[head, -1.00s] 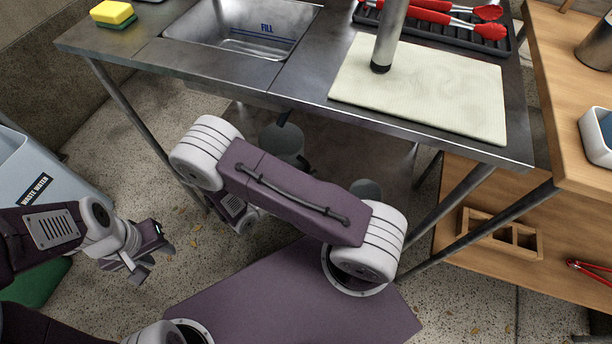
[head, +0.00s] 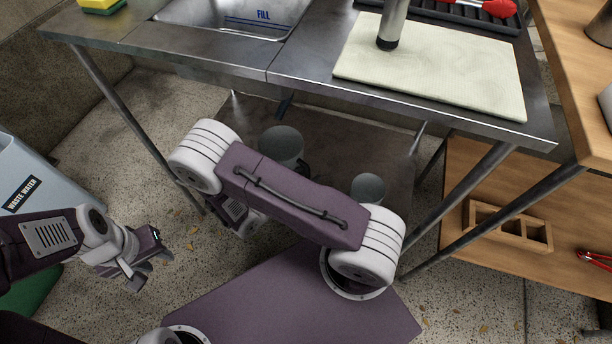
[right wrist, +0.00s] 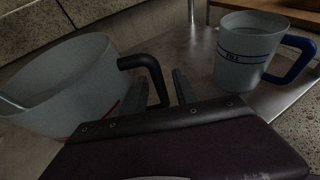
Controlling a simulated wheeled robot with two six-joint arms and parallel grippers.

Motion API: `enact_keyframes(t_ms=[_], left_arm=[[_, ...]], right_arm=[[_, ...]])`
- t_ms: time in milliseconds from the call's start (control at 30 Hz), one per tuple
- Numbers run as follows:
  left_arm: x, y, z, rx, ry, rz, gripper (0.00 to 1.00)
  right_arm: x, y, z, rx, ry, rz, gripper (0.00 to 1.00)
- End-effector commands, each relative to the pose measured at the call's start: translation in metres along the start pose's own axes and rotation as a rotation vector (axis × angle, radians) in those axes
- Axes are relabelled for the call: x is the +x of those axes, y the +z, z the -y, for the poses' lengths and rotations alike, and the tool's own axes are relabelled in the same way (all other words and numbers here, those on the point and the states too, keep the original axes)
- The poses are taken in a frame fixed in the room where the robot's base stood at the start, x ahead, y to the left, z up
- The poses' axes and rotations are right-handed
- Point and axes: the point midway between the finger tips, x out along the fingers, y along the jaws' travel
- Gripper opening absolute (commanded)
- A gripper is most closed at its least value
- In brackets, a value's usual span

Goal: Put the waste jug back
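The waste jug is the large grey jug (right wrist: 65,85) with a black handle and a red line, at left in the right wrist view. In the head view the jug (head: 282,146) shows under the sink table, partly behind my right arm. My right gripper (right wrist: 162,92) has its fingers on either side of the black handle and seems closed on it; the contact is not clear. In the head view that gripper is hidden behind my arm. Whether the jug touches the shelf is hidden. My left gripper (head: 152,266) is open and empty beside the waste water bin.
A smaller jug (right wrist: 243,55) with a blue handle and blue line stands on the lower shelf (head: 340,140). It also shows in the head view (head: 368,188). The metal tabletop (head: 300,62) is above my right arm. The waste water bin (head: 35,170) is at left.

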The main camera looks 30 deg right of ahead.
Motion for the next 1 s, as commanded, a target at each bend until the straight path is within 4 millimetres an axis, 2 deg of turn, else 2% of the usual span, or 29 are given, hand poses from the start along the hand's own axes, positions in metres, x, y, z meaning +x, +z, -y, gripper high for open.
enact_keyframes(t_ms=[167,500,633,800,1000], left_arm=[[-0.01,-0.001,0.0,0.0,0.0,0.0,0.36],[-0.048,-0.005,-0.001,0.0,0.0,0.0,0.36],[-0.056,-0.006,-0.001,0.0,0.0,0.0,0.36],[-0.059,-0.006,-0.001,0.0,0.0,0.0,0.36],[-0.058,-0.006,-0.001,0.0,0.0,0.0,0.36]], right_arm=[[-0.011,0.006,-0.001,0.0,0.003,0.0,0.35],[-0.086,0.008,-0.001,0.001,0.006,-0.001,0.35],[-0.108,0.006,-0.001,0.0,0.004,-0.001,0.35],[-0.121,0.004,0.0,0.0,0.0,-0.001,0.35],[-0.121,0.003,0.0,0.0,-0.001,0.0,0.35]])
